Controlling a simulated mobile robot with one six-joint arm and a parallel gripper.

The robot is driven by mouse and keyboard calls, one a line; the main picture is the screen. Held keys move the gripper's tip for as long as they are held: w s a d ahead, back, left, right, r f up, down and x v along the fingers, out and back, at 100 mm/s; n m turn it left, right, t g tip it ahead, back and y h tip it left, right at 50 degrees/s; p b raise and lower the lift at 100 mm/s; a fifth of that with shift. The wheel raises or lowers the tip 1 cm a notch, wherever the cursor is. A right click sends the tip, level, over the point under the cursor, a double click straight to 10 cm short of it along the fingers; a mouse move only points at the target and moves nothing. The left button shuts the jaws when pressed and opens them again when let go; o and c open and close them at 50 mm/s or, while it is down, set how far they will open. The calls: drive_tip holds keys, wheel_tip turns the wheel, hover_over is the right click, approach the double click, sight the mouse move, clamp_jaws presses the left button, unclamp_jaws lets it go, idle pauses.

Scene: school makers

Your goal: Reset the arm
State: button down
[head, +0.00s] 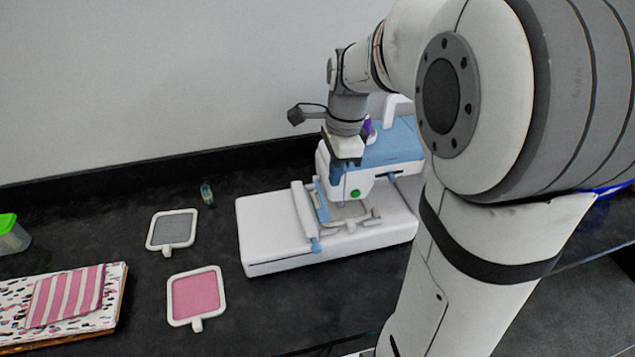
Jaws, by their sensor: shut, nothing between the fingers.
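My arm reaches in from the right and bends down toward the back of the table in the head view. My gripper (340,177) points down at the head of a white and blue embroidery machine (275,233). It looks shut and holds nothing that I can see. The fingertips overlap the machine's front in the picture, so I cannot tell whether they touch it. A hoop frame (345,212) sits on the machine's bed below the needle area. A green button (355,193) shows on the machine's front. My arm hides the machine's right side.
Left of the machine lie a grey hoop (172,230), a pink hoop (196,296) and a small bottle (207,194). Folded pink striped fabric (65,297) lies on patterned cloth at the left. A green-lidded container (10,235) stands behind it. A wall closes off the back.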

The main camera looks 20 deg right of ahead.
drive_tip(key=s+a+n+t+h, duration=0.1)
drive_tip(key=s+a+n+t, duration=0.1)
drive_tip(key=s+n, duration=1.2)
drive_tip(key=shift+a+r+n+t, duration=0.3)
drive_tip(key=shift+n+t, duration=0.4)
drive_tip(key=shift+n, duration=1.5)
